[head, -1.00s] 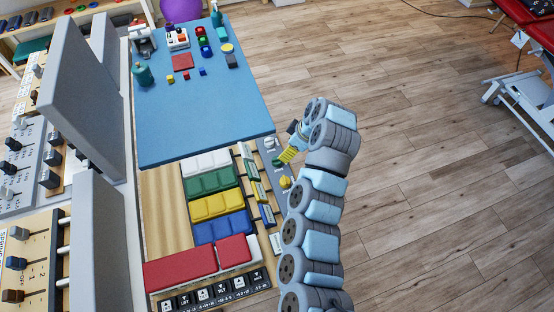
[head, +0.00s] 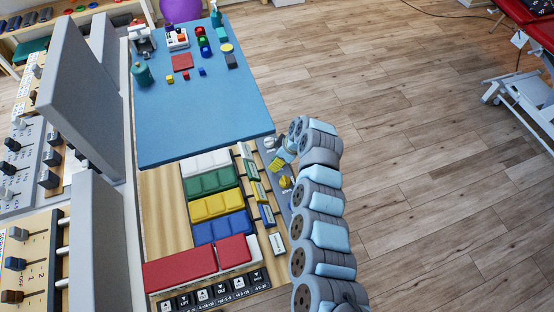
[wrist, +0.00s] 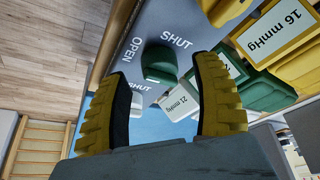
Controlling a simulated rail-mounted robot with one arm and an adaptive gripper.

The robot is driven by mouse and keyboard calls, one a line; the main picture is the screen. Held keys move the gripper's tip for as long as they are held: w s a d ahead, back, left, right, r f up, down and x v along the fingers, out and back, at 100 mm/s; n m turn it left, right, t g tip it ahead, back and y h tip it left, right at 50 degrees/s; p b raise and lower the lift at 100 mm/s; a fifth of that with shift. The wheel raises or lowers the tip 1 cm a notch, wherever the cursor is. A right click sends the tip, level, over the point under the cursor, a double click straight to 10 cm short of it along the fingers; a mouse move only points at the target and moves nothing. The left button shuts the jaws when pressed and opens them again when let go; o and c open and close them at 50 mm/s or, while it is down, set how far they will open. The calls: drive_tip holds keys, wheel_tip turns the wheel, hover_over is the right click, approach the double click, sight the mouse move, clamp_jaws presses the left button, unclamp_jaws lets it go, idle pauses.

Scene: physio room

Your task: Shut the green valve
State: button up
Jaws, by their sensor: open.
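The green valve (wrist: 160,62) is a small dark green knob on a grey panel (wrist: 100,22). In the wrist view it sits between my two fingers, with printed SHUT and OPEN labels beside it. I cannot tell which label its handle points to. My gripper (wrist: 163,75) is open, its yellow ribbed fingers either side of the knob, with no clear contact. In the head view my gripper (head: 283,157) is over the panel strip at the right of the console, and largely hides the green valve.
A yellow valve (head: 285,182) stands close to my gripper on the near side, and a white knob (head: 270,143) on the far side. Labelled sliders, one marked 16 mmHg (wrist: 278,27), crowd the panel's side. Coloured pads (head: 217,205) lie left; open floor lies right.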

drive_tip(key=shift+w+a+f, duration=0.1)
drive_tip(key=shift+a+f, duration=0.15)
drive_tip(key=shift+f, duration=0.4)
clamp_jaws()
